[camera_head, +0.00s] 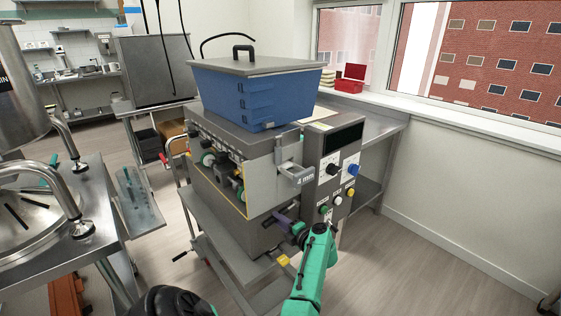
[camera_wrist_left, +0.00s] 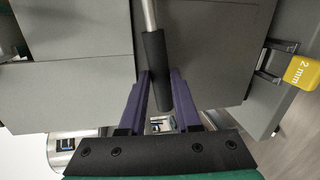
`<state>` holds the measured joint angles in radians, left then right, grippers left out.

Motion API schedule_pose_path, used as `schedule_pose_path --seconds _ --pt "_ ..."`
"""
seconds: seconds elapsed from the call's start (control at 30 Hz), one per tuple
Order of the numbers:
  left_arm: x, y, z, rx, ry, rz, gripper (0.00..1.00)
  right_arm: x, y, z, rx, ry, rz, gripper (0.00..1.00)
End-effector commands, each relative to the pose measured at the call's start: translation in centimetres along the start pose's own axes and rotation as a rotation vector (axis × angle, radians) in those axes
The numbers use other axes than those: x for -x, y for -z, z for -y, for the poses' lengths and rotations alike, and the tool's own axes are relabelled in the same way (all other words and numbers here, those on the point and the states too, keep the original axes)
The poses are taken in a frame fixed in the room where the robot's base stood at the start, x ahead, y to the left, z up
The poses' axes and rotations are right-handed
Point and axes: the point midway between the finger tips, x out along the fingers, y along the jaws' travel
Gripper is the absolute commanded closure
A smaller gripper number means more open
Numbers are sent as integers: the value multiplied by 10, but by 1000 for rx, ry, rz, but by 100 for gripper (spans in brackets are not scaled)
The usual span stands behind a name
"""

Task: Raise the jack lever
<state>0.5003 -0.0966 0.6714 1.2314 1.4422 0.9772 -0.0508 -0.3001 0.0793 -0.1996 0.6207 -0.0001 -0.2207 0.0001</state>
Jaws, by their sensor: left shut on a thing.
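The jack lever (camera_wrist_left: 155,62) shows in the left wrist view as a metal rod with a black grip, running down from the top edge between my fingers. My left gripper (camera_wrist_left: 159,76) has its purple fingers on either side of the black grip and is shut on it. In the head view my left gripper (camera_head: 282,217) is low at the front of the grey depositor machine (camera_head: 236,150), below its side panel. The lever cannot be made out clearly there.
A blue hopper (camera_head: 262,95) with a grey lid tops the machine. A control panel (camera_head: 338,175) with coloured knobs is just right of my gripper. A yellow "2 mm" tag (camera_wrist_left: 305,72) hangs right in the wrist view. A steel table (camera_head: 110,215) stands left; floor is free at right.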

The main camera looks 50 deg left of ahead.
Motion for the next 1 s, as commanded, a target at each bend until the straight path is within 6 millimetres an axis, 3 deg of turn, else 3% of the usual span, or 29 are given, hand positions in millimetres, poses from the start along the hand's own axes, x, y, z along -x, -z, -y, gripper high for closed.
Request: schedule_pose_path --seconds 0.2,0.67,0.7,0.77,1.0 --pt "3 2 0 -61 13 -16 100 9 1 0 0 0 0 100" --pt "3 2 2 -72 16 -17 100 9 1 0 0 0 0 100" --pt "3 2 2 -72 16 -17 57 9 1 0 0 0 0 100" --pt "3 2 1 -71 15 -16 39 9 1 0 0 0 0 100" --pt "2 0 -3 -66 8 -14 39 10 0 0 1 0 0 100"
